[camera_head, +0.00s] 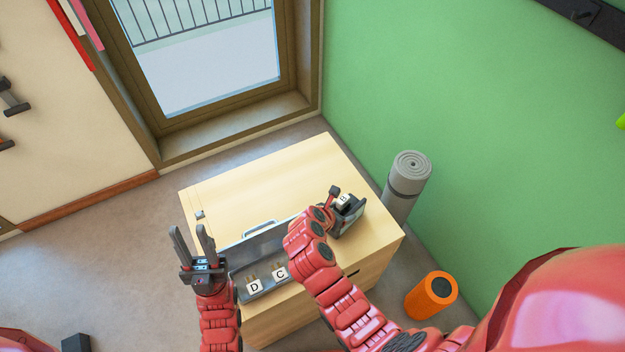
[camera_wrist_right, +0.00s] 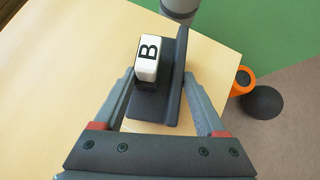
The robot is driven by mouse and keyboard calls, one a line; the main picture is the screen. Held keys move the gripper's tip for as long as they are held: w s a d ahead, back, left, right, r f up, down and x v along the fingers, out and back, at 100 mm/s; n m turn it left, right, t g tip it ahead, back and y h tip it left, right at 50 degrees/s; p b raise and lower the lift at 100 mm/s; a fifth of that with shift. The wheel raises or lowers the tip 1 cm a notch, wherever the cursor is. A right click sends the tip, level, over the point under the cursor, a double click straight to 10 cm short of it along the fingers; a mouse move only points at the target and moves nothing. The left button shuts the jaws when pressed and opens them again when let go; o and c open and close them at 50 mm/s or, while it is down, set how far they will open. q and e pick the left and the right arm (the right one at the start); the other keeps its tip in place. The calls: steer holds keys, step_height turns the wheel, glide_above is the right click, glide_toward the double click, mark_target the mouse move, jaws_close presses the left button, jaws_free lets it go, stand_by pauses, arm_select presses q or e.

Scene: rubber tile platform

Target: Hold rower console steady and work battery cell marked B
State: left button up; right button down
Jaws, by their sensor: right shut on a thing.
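The rower console (camera_head: 350,221) is a dark device on the right part of the wooden cabinet top. The white battery cell marked B (camera_head: 343,199) sits at the console; in the right wrist view the cell (camera_wrist_right: 148,58) stands against its dark panel (camera_wrist_right: 160,105). My right gripper (camera_head: 336,206) is shut on the console, one finger on each side of it in the right wrist view (camera_wrist_right: 158,80). The finger contacts are partly hidden. My left gripper (camera_head: 193,238) is open and empty, fingers upward, at the cabinet's left side, apart from the console.
A grey open case (camera_head: 262,240) with cells D (camera_head: 255,286) and C (camera_head: 280,273) lies at the cabinet's front edge (camera_head: 300,160). A rolled grey mat (camera_head: 408,180) and an orange roller (camera_head: 430,296) stand to the right. The back of the cabinet top is clear.

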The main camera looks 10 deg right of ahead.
arm_select(q)
steer(key=w+d+f+n+g+y, duration=0.1)
steer(key=w+f+n+g+y, duration=0.2)
steer(key=w, duration=0.7)
steer(key=w+d+f+n+g+y, duration=0.2)
steer(key=w+y, duration=0.4)
steer(key=w, duration=0.5)
steer(key=w+d+f+m+g+h, duration=0.1)
steer(key=w+d+f+g, duration=0.35)
steer(key=w, duration=0.25)
steer(key=w+d+f+m+g+h, duration=0.1)
steer(key=w+d+f+g, duration=0.3)
steer(key=w, duration=0.4)
steer(key=w+d+f+m+g+h, duration=0.2)
steer(key=w+d+f+g, duration=0.1)
steer(key=d+f, duration=0.2)
steer(key=m+g+y, duration=0.3)
steer(key=m+g, duration=0.4)
steer(key=g, duration=0.8)
glide_toward(343, 199)
steer(key=f, duration=0.6)
steer(key=w+f, duration=0.1)
steer(key=f, duration=0.3)
steer(key=shift+d, duration=0.4)
